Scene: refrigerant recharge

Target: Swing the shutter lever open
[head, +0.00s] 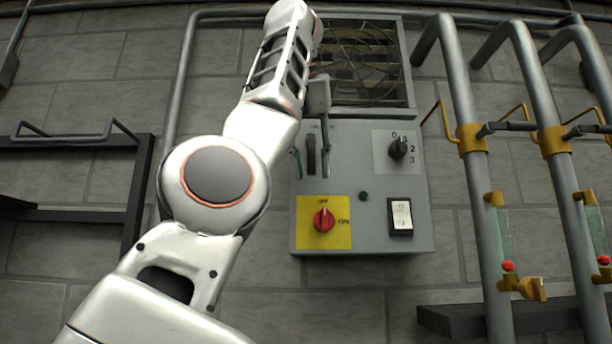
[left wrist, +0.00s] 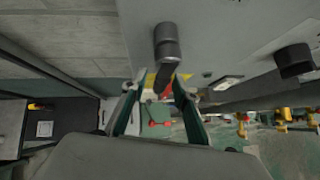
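The shutter lever (head: 311,156) is a dark upright handle at the upper left of the grey control box (head: 365,240). In the left wrist view the dark lever (left wrist: 167,45) projects from the panel, in line with the gap between my fingers. My left gripper (head: 312,165) reaches down over the lever from above, with its thin green-edged fingers on either side of it. In the left wrist view the left gripper (left wrist: 157,88) is open, with room visible beside the lever. I cannot tell whether either finger touches it. My right gripper is out of view.
A caged fan (head: 360,65) sits above the box. The box also carries a red knob (head: 323,220) on a yellow plate, a black rotary selector (head: 398,148) and a white rocker switch (head: 401,217). Grey pipes (head: 465,110) with yellow fittings stand at the right.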

